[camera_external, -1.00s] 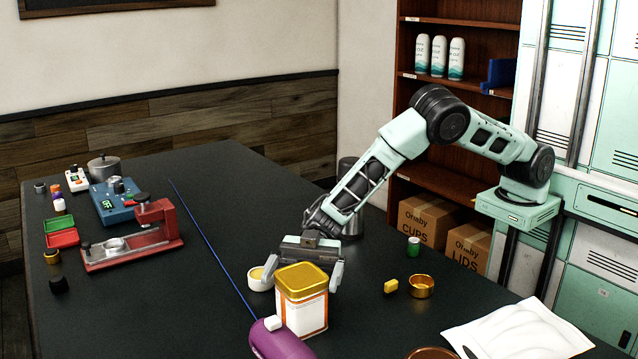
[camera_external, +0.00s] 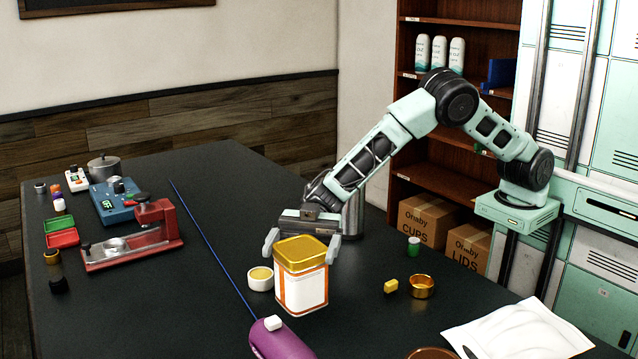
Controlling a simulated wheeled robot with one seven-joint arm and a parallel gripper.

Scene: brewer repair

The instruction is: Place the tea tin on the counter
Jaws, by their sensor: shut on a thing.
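The tea tin (camera_external: 301,285) is a white and orange square tin with a gold lid. It is upright. My gripper (camera_external: 302,246) is shut on it, with one finger at its left side and one at its right, near the lid. The tin hides part of the fingers. The tin appears raised above the dark counter (camera_external: 180,300), though the exact gap under it is hard to tell from this view.
The counter's left front is clear.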

